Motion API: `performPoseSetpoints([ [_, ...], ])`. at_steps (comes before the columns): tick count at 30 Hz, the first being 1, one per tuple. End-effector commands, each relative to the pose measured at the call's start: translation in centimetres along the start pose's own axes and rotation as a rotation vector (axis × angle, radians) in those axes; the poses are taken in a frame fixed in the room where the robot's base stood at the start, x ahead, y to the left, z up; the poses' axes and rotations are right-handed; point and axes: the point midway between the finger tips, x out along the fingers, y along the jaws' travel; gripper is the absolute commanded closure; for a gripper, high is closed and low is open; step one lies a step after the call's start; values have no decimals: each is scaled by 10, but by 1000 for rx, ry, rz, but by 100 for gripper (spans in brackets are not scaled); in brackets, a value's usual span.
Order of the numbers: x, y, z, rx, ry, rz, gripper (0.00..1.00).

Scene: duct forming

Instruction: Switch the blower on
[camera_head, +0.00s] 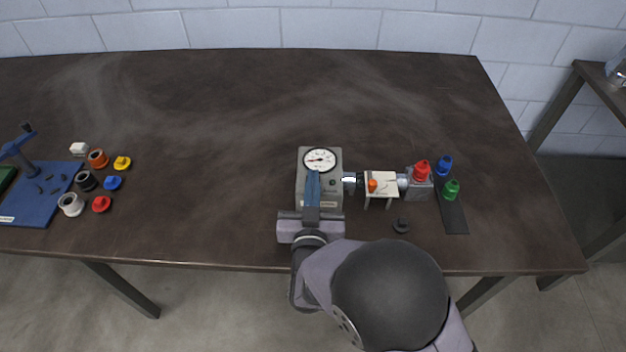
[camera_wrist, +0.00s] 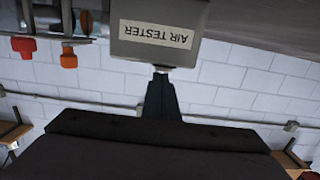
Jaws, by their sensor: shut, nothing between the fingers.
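A grey box with a round white dial (camera_head: 320,160) stands near the table's front edge. In the wrist view its face (camera_wrist: 195,15) appears upside down and reads "AIR TESTER". A small dark knob (camera_head: 333,182) sits on its top, right of the fingers. No part is marked as a blower. My gripper (camera_head: 313,174) is shut and empty, over the front part of the box just below the dial.
Right of the box stand a white bracket (camera_head: 381,185) with an orange knob, a grey block with a red nozzle (camera_head: 421,172), and blue and green bottles (camera_head: 444,165). A black cap (camera_head: 401,225) lies in front. Coloured parts and a blue board (camera_head: 40,205) lie left. The middle is clear.

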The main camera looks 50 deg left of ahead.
Motion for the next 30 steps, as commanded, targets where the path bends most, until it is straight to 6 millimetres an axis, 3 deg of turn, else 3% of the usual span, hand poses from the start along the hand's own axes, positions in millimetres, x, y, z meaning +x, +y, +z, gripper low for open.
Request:
performPoseSetpoints([
  [23, 3, 0, 3, -1, -74, 1, 100],
  [30, 4, 0, -13, 1, -72, 2, 100],
])
